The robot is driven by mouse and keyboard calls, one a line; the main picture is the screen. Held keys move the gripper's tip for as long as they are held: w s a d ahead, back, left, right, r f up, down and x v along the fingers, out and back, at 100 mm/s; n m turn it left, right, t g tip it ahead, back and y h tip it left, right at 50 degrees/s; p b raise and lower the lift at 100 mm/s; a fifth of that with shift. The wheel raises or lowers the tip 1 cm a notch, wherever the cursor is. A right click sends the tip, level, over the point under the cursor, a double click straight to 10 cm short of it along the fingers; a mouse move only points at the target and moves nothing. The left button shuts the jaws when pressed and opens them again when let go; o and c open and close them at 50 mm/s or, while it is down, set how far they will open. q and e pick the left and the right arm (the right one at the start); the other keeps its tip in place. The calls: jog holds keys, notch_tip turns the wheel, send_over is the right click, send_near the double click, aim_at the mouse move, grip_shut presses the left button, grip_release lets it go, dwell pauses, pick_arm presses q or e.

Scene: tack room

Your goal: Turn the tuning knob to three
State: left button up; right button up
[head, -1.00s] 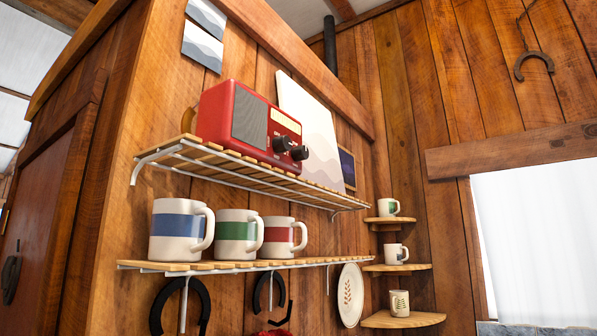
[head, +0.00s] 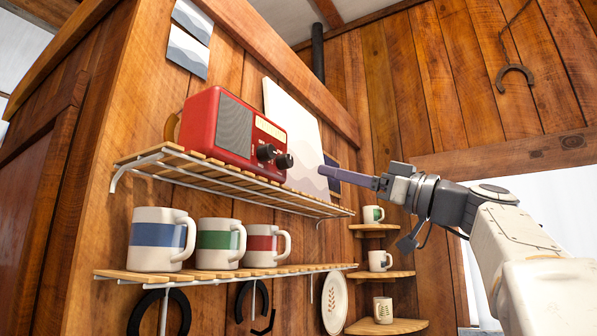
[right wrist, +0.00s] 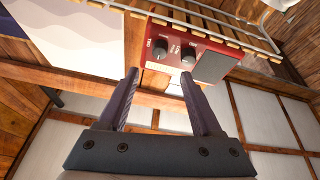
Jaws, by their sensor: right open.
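The red radio (head: 222,127) stands on the upper slatted shelf. It has a grey speaker grille, a pale dial and two black knobs. In the head view one knob (head: 266,152) is nearer the grille and the other (head: 285,160) is nearer the right end. The right wrist view shows them upside down, as a left knob (right wrist: 160,49) and a right knob (right wrist: 188,54); the small lettering is too blurred to read. My right gripper (head: 324,171) is open and empty, right of the radio. Its fingers (right wrist: 160,76) point toward the knobs, apart from them. My left gripper is out of view.
The wire-framed upper shelf (head: 245,184) juts out below the radio. Several mugs, one with a blue band (head: 156,236), stand on the lower shelf (head: 215,274). A pale board (head: 302,130) leans behind the radio's right end. Corner shelves (head: 385,276) hold more mugs.

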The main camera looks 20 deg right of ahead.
aim_at(290, 162)
jog(key=p+x, duration=0.5)
jog(key=x, duration=0.3)
jog(key=shift+w+a+r, duration=0.15)
jog(key=shift+w+r, duration=0.1)
jog(key=shift+r, duration=0.05)
jog(key=shift+w+a+p, duration=0.35)
jog(key=shift+w+p, duration=0.1)
grip_shut()
